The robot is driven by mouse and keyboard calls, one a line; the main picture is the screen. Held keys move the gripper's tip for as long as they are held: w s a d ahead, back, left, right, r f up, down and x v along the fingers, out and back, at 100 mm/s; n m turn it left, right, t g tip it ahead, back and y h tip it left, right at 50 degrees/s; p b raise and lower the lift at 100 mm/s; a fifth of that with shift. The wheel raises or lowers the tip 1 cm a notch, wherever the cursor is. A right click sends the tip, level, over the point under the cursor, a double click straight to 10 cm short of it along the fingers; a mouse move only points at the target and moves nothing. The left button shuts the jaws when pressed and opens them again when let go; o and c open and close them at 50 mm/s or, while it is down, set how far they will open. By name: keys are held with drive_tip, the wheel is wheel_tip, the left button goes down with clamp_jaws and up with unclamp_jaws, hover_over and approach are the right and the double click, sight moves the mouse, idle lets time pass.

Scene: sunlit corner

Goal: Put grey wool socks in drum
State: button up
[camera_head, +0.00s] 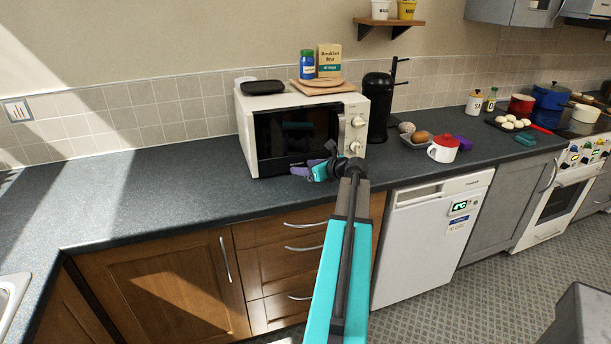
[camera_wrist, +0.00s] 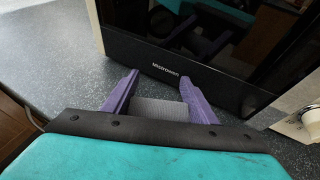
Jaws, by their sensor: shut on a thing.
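My gripper (camera_head: 318,170) is over the worktop, just in front of the microwave. In the wrist view its two purple fingers (camera_wrist: 157,92) point toward the dark microwave door and stand some way apart. A plain grey piece (camera_wrist: 160,110) fills the space between them near the palm. The gripper is shut on it. I take it for the grey wool socks, though no knit or sock shape shows. I see no drum in either view.
The microwave (camera_head: 248,140), its door shut, carries a board, a blue jar and a tea box. A white appliance (camera_head: 420,245), shut, is below. The worktop left (camera_head: 150,190) is clear.

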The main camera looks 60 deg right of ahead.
drive_tip(key=shift+f+p, duration=0.3)
drive_tip(key=shift+f, duration=1.35)
drive_tip(key=shift+f, duration=0.1)
drive_tip(key=o, duration=1)
drive_tip(key=b+v, duration=0.1)
drive_tip(key=v, duration=1.1)
drive_tip(key=shift+b, duration=0.3)
